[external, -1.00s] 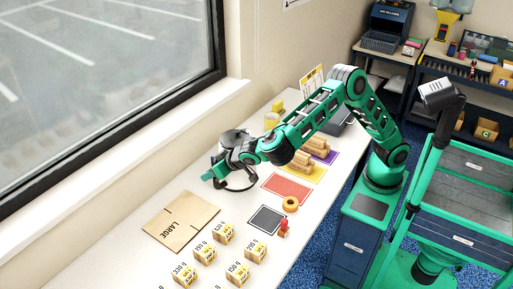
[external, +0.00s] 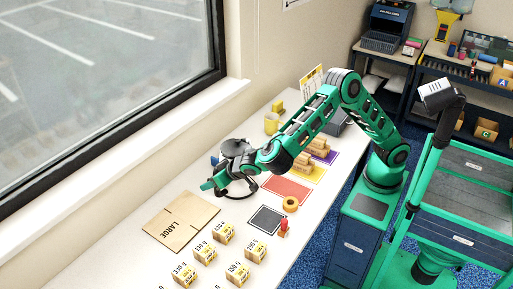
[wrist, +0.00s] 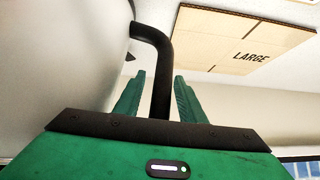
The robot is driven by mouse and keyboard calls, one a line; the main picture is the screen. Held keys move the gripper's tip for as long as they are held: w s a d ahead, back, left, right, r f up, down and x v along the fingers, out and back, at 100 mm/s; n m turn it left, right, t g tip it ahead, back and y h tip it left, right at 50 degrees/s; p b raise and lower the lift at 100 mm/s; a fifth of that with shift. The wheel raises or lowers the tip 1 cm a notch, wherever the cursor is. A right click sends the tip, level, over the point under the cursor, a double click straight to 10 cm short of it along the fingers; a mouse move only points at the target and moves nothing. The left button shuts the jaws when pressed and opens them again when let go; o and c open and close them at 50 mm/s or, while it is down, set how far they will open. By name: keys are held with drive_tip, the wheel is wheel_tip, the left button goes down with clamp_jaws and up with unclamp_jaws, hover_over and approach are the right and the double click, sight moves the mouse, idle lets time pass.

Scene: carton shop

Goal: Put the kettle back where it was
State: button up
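The kettle (external: 236,147) has a grey body and stands near the window side of the table, partly hidden by my arm. Its black handle (wrist: 160,75) shows in the wrist view, with a pale curved surface, likely the kettle's body, at left. My gripper (external: 213,184) is at the kettle's near side. In the wrist view the two green fingers of my gripper (wrist: 160,98) stand apart on either side of the handle, with narrow gaps visible. The kettle's base is hidden.
A flat cardboard sheet marked LARGE (external: 181,221) lies in front of the gripper. Several small labelled boxes (external: 223,233) stand nearer. A red mat (external: 287,188), a dark mat (external: 266,219) and a tape roll (external: 290,204) lie to the right. The window wall bounds the left.

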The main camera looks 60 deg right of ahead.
drive_tip(key=v, duration=1.2)
drive_tip(key=shift+r, duration=0.1)
